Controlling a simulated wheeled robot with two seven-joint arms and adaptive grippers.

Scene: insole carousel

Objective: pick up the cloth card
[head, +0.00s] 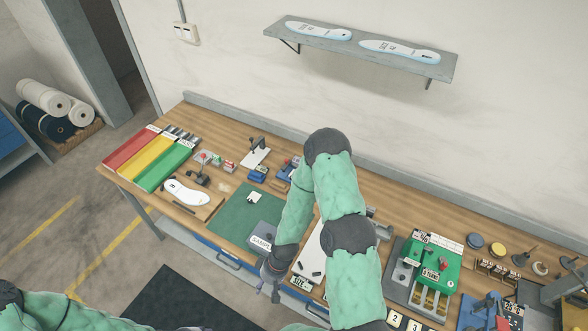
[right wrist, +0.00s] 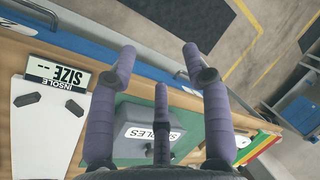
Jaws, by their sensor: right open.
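I cannot pick out the cloth card for certain. A small white piece with a dark mark (head: 254,197) lies on the green mat (head: 228,213), but its print is too small to read. My right gripper (head: 272,283) is at the table's front edge, beside the grey box labelled as samples (head: 264,230). In the right wrist view its purple fingers (right wrist: 160,62) are spread and empty, with the grey samples box (right wrist: 140,112) behind them. My left arm shows at the bottom left of the head view, but its gripper is not visible.
The white insole plate with a size display (right wrist: 60,75) lies beside the samples box. Red, yellow and green trays (head: 150,158) stand at the left end. A green fixture (head: 434,262) stands to the right. My right arm hides part of the table's middle.

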